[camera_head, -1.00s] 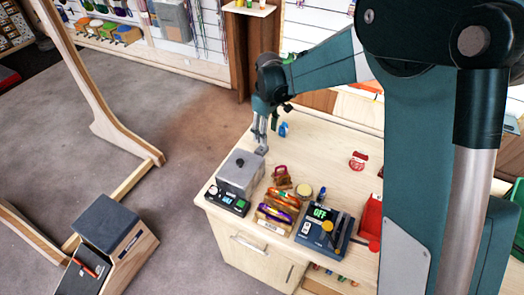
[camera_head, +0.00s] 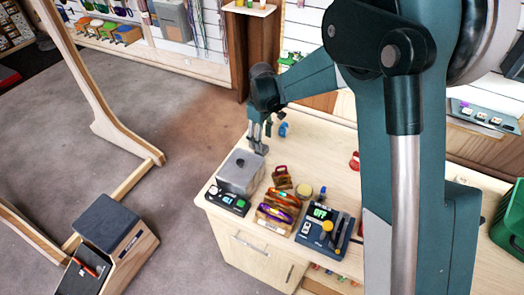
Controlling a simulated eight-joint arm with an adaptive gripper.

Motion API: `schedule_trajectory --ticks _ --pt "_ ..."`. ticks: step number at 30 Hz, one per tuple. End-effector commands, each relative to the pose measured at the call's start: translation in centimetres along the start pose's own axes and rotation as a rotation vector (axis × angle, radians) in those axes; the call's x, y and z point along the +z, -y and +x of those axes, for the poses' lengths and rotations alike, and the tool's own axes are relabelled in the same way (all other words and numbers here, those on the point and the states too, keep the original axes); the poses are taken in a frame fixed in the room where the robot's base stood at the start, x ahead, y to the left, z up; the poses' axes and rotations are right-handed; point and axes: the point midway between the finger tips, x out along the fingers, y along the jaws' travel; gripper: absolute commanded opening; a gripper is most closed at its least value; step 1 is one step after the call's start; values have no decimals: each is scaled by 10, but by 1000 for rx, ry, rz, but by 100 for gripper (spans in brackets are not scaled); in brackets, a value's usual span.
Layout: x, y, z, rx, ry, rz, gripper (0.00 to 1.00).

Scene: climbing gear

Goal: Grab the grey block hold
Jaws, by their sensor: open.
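A grey block (camera_head: 241,174) with a small dark spot on top stands at the near left corner of the wooden table; it looks like the grey block hold. My gripper (camera_head: 258,147) points down just behind the block's far right corner, with its fingers open. The fingertips overlap the block's back edge in this view, and I cannot tell whether they touch it. A small grey piece at the fingertips is too small to tell from the fingers.
A black device with lit displays (camera_head: 229,201) is in front of the block. A wooden rack with orange and purple items (camera_head: 277,211) and a blue device reading OFF (camera_head: 324,231) stand to the right. A blue item (camera_head: 283,129) is behind the gripper. My arm hides the table's right side.

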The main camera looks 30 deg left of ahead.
Motion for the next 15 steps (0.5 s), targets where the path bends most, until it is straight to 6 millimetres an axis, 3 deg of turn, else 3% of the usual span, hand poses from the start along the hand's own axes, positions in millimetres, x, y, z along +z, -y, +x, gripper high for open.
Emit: schedule_trajectory --ticks 15 --pt "0 0 8 0 0 0 50"
